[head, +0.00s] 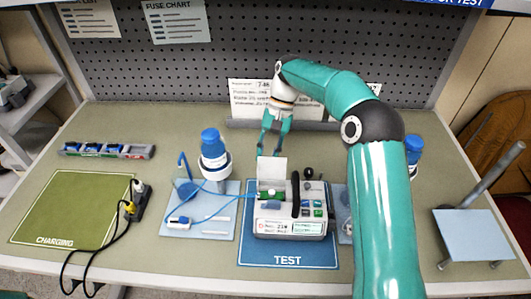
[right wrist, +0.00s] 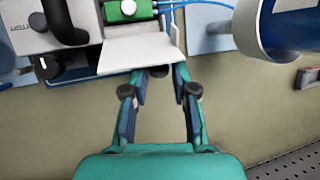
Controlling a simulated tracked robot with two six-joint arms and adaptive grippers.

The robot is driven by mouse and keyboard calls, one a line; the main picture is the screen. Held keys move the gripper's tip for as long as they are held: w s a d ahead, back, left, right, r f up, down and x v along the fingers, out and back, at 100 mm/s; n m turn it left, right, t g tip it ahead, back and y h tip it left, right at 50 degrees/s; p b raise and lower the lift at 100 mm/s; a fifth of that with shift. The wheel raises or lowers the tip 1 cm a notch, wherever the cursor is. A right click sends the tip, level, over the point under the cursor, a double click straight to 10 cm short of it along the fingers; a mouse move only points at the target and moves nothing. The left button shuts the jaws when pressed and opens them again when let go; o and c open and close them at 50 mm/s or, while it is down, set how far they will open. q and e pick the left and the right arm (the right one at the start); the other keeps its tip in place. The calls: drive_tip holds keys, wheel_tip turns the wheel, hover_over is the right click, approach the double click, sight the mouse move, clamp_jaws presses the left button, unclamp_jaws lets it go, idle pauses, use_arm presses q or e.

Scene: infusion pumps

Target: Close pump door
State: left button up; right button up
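The infusion pump (head: 292,212) sits on the blue TEST mat (head: 287,257). Its white door (head: 272,168) stands open at the pump's back left, and a green part shows in the opening. In the right wrist view the door (right wrist: 143,52) is a pale flap at the top, with the green part (right wrist: 130,12) beyond it. My right gripper (head: 270,151) is just behind the door, fingers pointing down. Its fingers (right wrist: 160,82) are apart with nothing visibly held; the tips lie close to the door's edge, and I cannot tell whether they touch it. My left gripper is out of view.
A blue-capped bottle (head: 211,150) stands on a pad left of the pump, with blue tubing running to the pump. Left are the green CHARGING mat (head: 72,205), a power strip (head: 140,200) and a grey rack (head: 108,151). A tilted stand (head: 473,232) is at right.

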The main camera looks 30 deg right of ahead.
sight(264, 167)
clamp_jaws()
drive_tip(key=shift+a, duration=0.15)
drive_tip(key=shift+b, duration=0.65)
drive_tip(key=s+t+h+b, duration=0.1)
drive_tip(key=b, duration=0.2)
drive_tip(key=s+a+t+h+b, duration=0.1)
drive_tip(key=t+b, duration=0.1)
drive_tip(key=b, duration=0.2)
drive_tip(key=s+t+h+b, duration=0.1)
drive_tip(key=b, duration=0.3)
drive_tip(key=shift+a+r+n+t, duration=0.3)
drive_tip(key=shift+r+n+t, duration=0.05)
drive_tip(key=shift+n+t, duration=0.05)
drive_tip(key=shift+s+a+r+t+h+b, duration=0.25)
drive_tip(key=shift+t+b, duration=0.25)
drive_tip(key=shift+b, duration=0.4)
drive_tip(key=shift+d, duration=0.1)
drive_tip(key=o, duration=0.5)
unclamp_jaws()
drive_tip(key=shift+o, duration=0.2)
